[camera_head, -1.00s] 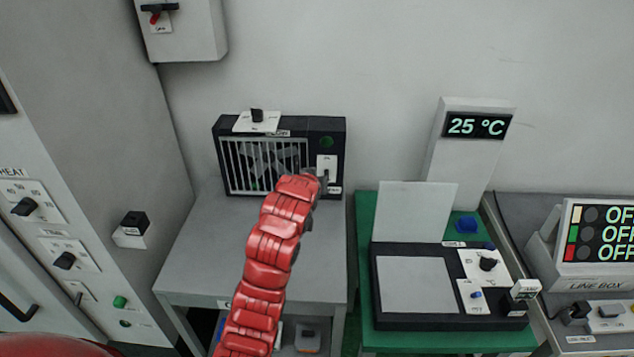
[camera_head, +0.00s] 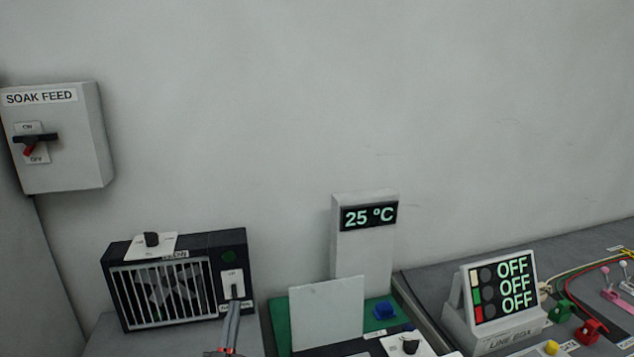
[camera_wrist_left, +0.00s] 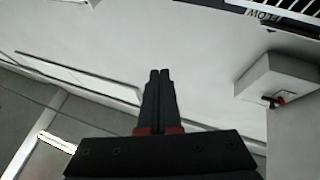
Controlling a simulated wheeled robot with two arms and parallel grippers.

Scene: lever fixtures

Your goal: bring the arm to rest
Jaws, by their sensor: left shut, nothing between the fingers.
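My left gripper (camera_head: 233,308) shows at the bottom of the head view, its narrow grey fingers pointing up in front of the lower right part of a black fan unit (camera_head: 120,296). In the left wrist view the two dark fingers (camera_wrist_left: 160,75) lie together, shut and empty. No object touches the fingertips in the wrist view. In the head view they overlap the area below the fan's white switch plate (camera_head: 233,276); I cannot tell the gap in depth. My right gripper is not in view.
A SOAK FEED wall box (camera_head: 75,155) with a red-tipped switch hangs at left. A 25 °C display (camera_head: 369,216), a white upright panel (camera_head: 327,315) and a line box reading OFF (camera_head: 502,287) stand to the right. The wall above is bare.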

